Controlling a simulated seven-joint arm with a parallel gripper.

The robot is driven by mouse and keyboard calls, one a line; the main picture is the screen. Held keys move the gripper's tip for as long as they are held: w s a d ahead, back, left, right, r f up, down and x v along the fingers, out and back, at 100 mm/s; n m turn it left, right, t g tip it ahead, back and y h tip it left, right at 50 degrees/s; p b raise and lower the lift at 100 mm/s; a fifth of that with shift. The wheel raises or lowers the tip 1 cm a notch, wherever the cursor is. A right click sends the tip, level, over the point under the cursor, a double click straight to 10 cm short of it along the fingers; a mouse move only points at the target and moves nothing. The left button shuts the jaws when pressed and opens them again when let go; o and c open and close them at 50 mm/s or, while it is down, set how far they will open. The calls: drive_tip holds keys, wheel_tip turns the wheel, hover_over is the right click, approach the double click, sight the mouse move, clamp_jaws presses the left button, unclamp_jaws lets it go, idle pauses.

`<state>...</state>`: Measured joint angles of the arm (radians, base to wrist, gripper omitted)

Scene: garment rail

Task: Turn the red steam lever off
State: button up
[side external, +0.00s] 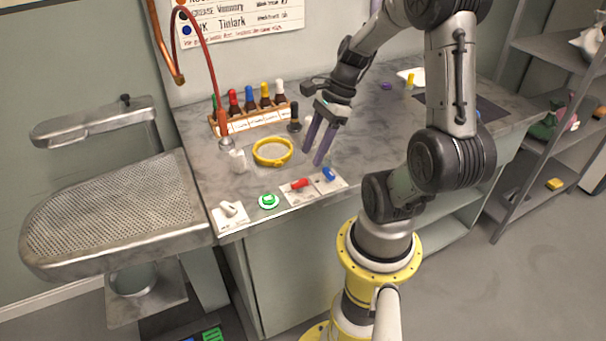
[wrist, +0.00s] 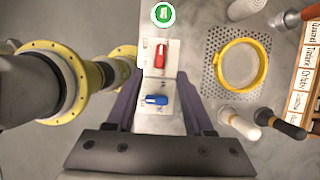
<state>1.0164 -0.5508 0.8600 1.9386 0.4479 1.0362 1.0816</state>
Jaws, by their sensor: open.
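The red steam lever (side external: 299,184) sits on a white plate near the front edge of the grey counter. It also shows in the wrist view (wrist: 160,56), above the space between my fingertips. A blue lever (side external: 328,174) on a similar plate is beside it, and in the wrist view the blue lever (wrist: 156,99) lies between my fingers. My gripper (side external: 318,158) is open and empty, with purple fingers pointing down above the counter, apart from both levers. It also shows in the wrist view (wrist: 158,85). The plate lettering is too small to read.
A green button (side external: 268,201) and a white switch (side external: 229,209) are left of the levers. A yellow ring (side external: 272,151) lies behind them. A rack of several bottles (side external: 250,118) stands at the back. A perforated metal board (side external: 110,205) is at the left.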

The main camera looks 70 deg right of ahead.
sight(300, 181)
drive_tip(key=x, duration=0.7)
drive_tip(key=shift+w+f, duration=0.1)
drive_tip(key=shift+f, duration=0.1)
clamp_jaws()
